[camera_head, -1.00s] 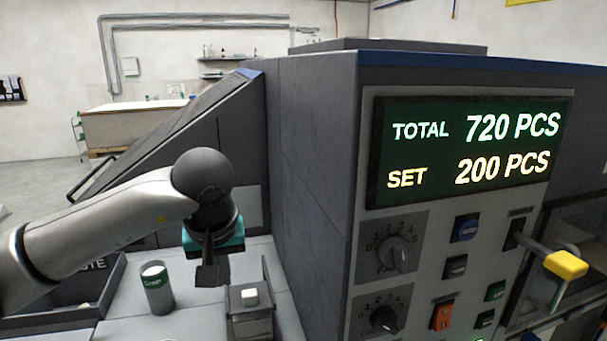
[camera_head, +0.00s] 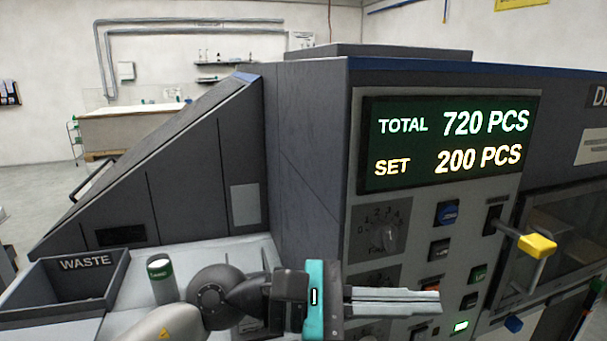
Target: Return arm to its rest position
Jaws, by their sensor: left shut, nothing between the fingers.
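My left arm comes in from the bottom left. Its gripper (camera_head: 435,302) is shut and empty, with its fingers pointing right, in front of the lower part of the machine's control panel (camera_head: 428,205). The arm and gripper hide part of the lower panel and the ledge behind them. My right gripper is not in view.
A green-labelled can (camera_head: 162,282) stands on the ledge just left of my wrist. A grey WASTE bin (camera_head: 107,292) is at the left. A lever with a yellow knob (camera_head: 537,246) sticks out at the right. The display (camera_head: 448,142) reads TOTAL 720 PCS, SET 200 PCS.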

